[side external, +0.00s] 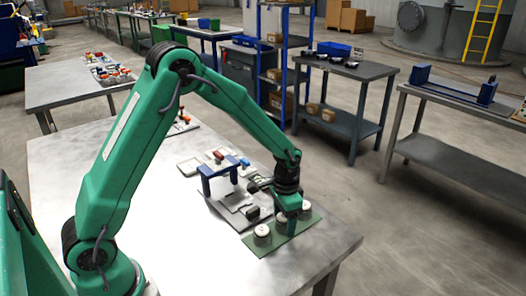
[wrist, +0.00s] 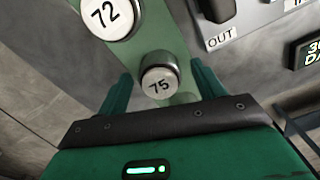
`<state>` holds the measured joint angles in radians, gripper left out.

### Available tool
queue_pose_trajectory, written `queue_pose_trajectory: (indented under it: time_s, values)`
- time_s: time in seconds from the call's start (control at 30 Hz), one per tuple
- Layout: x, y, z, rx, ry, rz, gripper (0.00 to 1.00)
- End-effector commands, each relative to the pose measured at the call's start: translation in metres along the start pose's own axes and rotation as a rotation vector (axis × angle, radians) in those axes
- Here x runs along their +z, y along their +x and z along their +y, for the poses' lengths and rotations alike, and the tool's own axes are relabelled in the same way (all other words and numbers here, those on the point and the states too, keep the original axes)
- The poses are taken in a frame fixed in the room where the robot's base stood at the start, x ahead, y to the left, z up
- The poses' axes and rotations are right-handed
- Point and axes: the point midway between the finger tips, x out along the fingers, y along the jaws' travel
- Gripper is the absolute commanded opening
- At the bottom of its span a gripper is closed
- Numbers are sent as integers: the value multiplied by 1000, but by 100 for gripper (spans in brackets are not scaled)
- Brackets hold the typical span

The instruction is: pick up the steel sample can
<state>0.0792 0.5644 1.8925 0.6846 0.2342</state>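Several short grey steel cans with white numbered lids stand upright on a green mat (side external: 270,246). In the wrist view, the can marked 75 (wrist: 160,82) lies between my gripper's two green fingers, with a gap showing on each side. The can marked 72 (wrist: 110,17) is farther off at the upper left. In the side view, my gripper (side external: 290,226) points down over the mat among the cans, with one can (side external: 262,234) to its left and another (side external: 305,210) to its right. My gripper is open. Its fingers partly hide the cans behind it in the side view.
A small blue press frame (side external: 222,172) on a grey base stands to the left of the mat. Trays with small parts (side external: 190,166) lie behind it. The table's near left is clear.

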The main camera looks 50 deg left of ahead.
Motion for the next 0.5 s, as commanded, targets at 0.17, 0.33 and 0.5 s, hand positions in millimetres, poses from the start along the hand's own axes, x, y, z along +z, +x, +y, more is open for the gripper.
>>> queue_pose_trajectory:
  time_s: [0.17,0.33,0.5]
  values:
    - [0,0,0,0,0,0,35]
    - [0,0,0,0,0,1,17]
    - [0,-1,0,0,0,1,17]
